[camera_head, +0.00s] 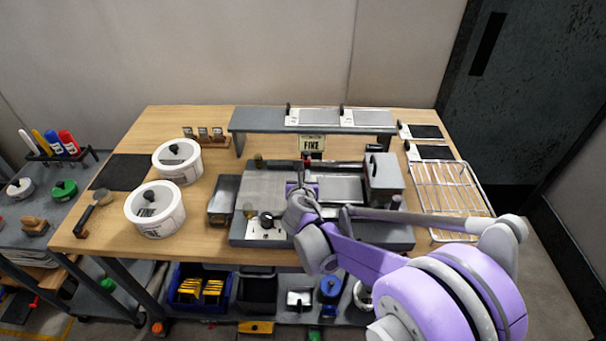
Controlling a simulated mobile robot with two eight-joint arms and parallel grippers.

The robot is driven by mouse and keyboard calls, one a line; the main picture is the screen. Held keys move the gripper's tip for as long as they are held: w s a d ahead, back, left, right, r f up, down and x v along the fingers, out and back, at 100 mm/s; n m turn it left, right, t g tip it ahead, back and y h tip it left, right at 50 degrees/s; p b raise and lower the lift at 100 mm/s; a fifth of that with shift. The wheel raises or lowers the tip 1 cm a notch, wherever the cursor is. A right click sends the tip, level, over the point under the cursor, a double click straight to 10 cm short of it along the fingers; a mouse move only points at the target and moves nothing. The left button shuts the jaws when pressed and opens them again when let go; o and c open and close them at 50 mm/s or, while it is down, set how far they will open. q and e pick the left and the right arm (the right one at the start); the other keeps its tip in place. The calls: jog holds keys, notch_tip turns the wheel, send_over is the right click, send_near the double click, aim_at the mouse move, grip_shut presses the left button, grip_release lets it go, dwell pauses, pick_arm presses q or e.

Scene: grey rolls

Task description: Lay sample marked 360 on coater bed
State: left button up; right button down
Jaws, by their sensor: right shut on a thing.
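The coater (240,187) stands in the middle of the wooden table, with its flat grey bed facing up. My right gripper (300,188) is over the bed, shut at the left end of a light grey sample panel (341,188). The panel lies on or just above the bed; I cannot tell which. My gripper and wrist hide its label end, so no number can be read. Two more light panels (319,116) (367,117) with white tabs lie on the raised grey shelf (262,121). My left gripper is not in view.
Dark panels (426,131) (436,152) lie at the right, beside a wire rack (450,188). A grey block (384,173) stands at the coater's right end. Two white tubs (177,160) (155,208) and a dark mat (122,172) are at the left.

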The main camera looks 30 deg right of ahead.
jog(key=shift+f, duration=0.35)
dwell(0.6)
jog(key=c, duration=0.8)
grip_release()
jog(key=shift+s, duration=0.1)
jog(key=v, duration=1)
jog(key=shift+s+a+r+p, duration=0.15)
jog(key=shift+s+r+p, duration=0.1)
jog(key=shift+p, duration=0.15)
jog(key=shift+s+r+m, duration=0.1)
jog(key=shift+s+m, duration=0.15)
jog(key=shift+m, duration=0.25)
jog(key=s+a+m+g+y+p, duration=0.2)
jog(key=s+m, duration=0.4)
jog(key=m, duration=0.3)
jog(key=s+a+r+m+g+y+p, duration=0.1)
jog(key=s+a+m+g+y+p, duration=0.1)
jog(key=s+m, duration=0.5)
jog(key=s+a+m+g+y+p, duration=0.2)
jog(key=s+a+m, duration=0.4)
jog(key=m, duration=0.6)
jog(key=shift+s+r+m+y+p, duration=0.15)
jog(key=shift+s+m+y+p, duration=0.35)
jog(key=shift+p, duration=0.8)
